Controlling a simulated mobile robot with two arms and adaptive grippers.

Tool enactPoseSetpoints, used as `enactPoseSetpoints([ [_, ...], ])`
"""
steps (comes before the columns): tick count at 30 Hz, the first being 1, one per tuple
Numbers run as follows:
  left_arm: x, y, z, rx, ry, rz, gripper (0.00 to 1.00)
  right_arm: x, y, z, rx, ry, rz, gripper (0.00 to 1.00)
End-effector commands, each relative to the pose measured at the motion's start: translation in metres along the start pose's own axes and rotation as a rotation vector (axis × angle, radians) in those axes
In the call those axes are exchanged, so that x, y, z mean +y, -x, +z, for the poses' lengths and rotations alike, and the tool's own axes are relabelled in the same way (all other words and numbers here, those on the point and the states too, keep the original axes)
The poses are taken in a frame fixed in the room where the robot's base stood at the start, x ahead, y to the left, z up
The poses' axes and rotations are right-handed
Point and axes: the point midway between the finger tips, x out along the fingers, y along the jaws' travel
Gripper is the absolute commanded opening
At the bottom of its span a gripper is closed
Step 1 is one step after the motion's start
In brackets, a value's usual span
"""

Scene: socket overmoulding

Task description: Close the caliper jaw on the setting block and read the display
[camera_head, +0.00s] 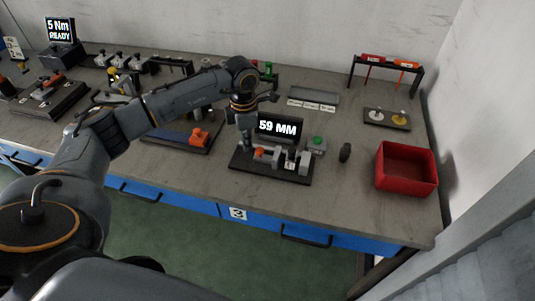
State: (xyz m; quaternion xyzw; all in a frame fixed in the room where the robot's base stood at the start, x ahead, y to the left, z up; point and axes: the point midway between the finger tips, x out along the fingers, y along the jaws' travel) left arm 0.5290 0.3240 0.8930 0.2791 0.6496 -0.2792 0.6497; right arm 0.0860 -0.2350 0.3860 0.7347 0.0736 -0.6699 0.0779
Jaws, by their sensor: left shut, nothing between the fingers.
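The caliper station is a dark base plate (240,168) on the bench with a display (279,126) behind it that reads "59 MM". On the plate are an orange part (259,154) at the left and several grey upright blocks to its right. I cannot tell surely which grey block is the setting block or whether the jaw (277,156) touches it. My left gripper (246,144) points down, shut and empty, at the left end of the plate, just left of the orange part. Whether it touches that part is unclear. My right gripper is out of view.
A grey box with a green button (317,143) and a small dark object (345,152) stand right of the station. A red bin (406,170) is near the right edge. Bare bench lies in front.

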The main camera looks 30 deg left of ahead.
Motion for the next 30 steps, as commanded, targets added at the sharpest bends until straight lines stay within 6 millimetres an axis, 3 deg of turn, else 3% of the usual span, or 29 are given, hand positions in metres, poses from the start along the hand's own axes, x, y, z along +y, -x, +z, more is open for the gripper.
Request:
enactPoseSetpoints([
  [18,0.000,-0.026,0.000,0.000,0.001,0.000,0.00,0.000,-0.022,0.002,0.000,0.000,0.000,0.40],
  [30,0.000,-0.026,0.000,0.000,0.001,0.000,0.00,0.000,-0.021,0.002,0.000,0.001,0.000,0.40],
])
